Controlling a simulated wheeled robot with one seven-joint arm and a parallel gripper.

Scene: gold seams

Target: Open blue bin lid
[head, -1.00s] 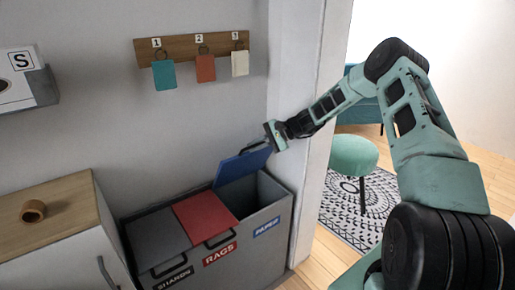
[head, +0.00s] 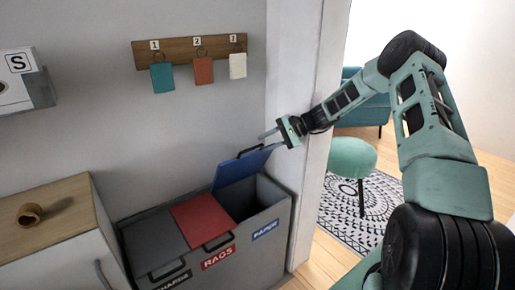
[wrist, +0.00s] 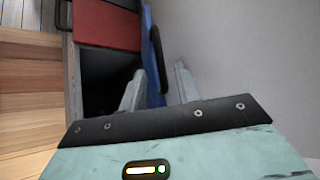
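The blue lid (head: 240,168) of the PAPER bin stands raised and tilted back, with the bin's dark inside showing below it. Its dark handle (head: 250,152) is at the top edge. My gripper (head: 268,141) is at the lid's upper right corner, with its two fingers apart. In the wrist view the blue lid (wrist: 150,60) is seen nearly edge-on, with its handle (wrist: 159,45) just beyond the fingertips. The open fingers (wrist: 158,75) lie on either side of the lid's edge; I cannot tell whether either touches it.
The red RAGS lid (head: 203,220) and a grey lid (head: 155,243) are closed on the same grey bin unit (head: 245,262). A wall (head: 210,110) stands close behind, and a white wall edge (head: 315,150) is to the right. A wooden-topped cabinet (head: 60,215) is at left.

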